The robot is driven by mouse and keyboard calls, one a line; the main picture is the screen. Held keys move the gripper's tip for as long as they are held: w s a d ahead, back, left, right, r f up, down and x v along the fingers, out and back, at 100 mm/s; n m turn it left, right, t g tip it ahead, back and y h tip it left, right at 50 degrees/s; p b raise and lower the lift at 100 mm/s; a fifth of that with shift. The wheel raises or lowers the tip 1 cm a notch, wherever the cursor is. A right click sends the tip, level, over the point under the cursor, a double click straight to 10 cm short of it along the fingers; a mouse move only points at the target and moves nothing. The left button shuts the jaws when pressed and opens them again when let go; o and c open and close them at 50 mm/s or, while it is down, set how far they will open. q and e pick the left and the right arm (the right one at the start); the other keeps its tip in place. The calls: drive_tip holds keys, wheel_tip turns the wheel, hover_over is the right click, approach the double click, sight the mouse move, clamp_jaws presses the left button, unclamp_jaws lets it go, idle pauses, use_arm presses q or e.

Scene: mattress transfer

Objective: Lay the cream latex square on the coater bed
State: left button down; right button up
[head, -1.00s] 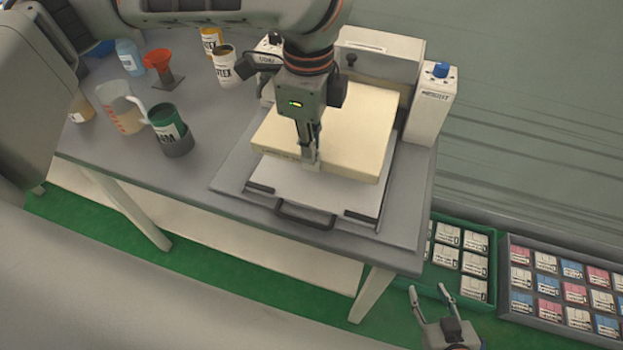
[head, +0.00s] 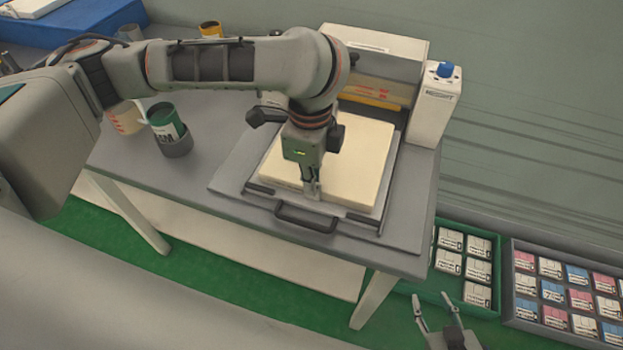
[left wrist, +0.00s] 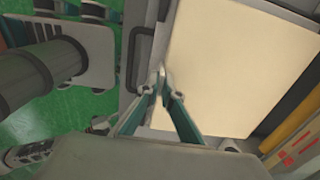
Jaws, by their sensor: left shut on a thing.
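The cream latex square (head: 350,157) lies flat over the plate of the coater bed (head: 262,176), inside its grey frame. It also fills much of the left wrist view (left wrist: 240,65). My left gripper (head: 312,193) is shut on the square's near edge, left of its middle; in the left wrist view the fingertips (left wrist: 163,78) meet at that edge. The wrist hides part of the square. Whether the square rests fully on the bed under the grip cannot be told. My right gripper (head: 438,312) is open and empty, low in front of the green crate.
The coater's back housing (head: 385,43) and a white post with a blue knob (head: 436,103) stand behind and right of the bed. A dark handle (head: 305,218) is at the front. A green-labelled can (head: 168,125) stands left. Crates of packets (head: 565,290) are at right.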

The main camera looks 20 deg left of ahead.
use_arm(q)
drive_tip(key=c, duration=2.2)
unclamp_jaws()
drive_tip(key=shift+c, duration=0.2)
use_arm(e)
drive_tip(key=shift+w+r, duration=0.15)
drive_tip(key=shift+r, duration=0.15)
use_arm(q)
drive_tip(key=shift+r, duration=0.2)
wheel_tip(320, 180, up, 12)
drive_tip(key=p, duration=0.2)
drive_tip(key=shift+f, duration=0.15)
use_arm(e)
wheel_tip(320, 180, up, 2)
drive_tip(key=shift+r, duration=0.15)
use_arm(q)
drive_tip(key=shift+s, duration=0.15)
